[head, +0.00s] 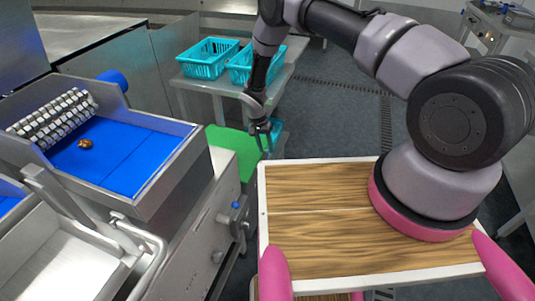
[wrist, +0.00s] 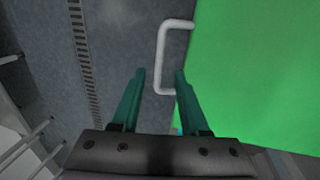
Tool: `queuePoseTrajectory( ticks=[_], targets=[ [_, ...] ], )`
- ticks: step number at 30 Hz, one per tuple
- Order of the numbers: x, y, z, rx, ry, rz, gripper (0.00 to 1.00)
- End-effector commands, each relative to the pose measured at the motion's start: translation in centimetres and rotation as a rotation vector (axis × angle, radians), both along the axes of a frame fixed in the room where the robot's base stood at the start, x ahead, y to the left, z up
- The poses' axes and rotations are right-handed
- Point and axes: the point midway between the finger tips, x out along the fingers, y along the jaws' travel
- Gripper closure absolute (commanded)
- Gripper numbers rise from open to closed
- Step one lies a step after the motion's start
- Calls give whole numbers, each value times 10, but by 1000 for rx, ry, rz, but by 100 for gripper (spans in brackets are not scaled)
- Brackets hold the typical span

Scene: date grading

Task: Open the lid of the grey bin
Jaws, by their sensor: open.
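The bin's flat green lid (head: 228,144) lies beyond the machine in the head view, partly hidden by it. It looks closed. The grey bin body is not clearly visible. In the wrist view the lid (wrist: 255,65) fills the upper right, and a pale U-shaped handle (wrist: 162,55) sticks out from its left edge. My gripper (head: 263,140) is open and empty, pointing down at the lid's right edge. In the wrist view the fingers of my gripper (wrist: 160,78) lie either side of the handle's lower part; I cannot tell whether they touch it.
Blue-green baskets (head: 207,58) stand on a table (head: 215,88) behind my gripper. A grading machine with a blue belt (head: 110,153) fills the left, with a brown date (head: 85,144) on it. Grey floor (head: 335,115) is clear right of my gripper.

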Motion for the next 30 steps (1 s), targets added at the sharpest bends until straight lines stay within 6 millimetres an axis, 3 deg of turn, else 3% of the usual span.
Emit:
queuePoseTrajectory(
  ticks=[7,18,21,22,30],
  targets=[
    [-3,-6,-31,0,0,0,55],
    [-3,-7,-36,0,0,0,55],
    [-3,-7,-36,0,0,-1,94],
    [-3,-7,-36,0,0,0,100],
    [-3,-7,-36,0,0,-1,100]
  ],
)
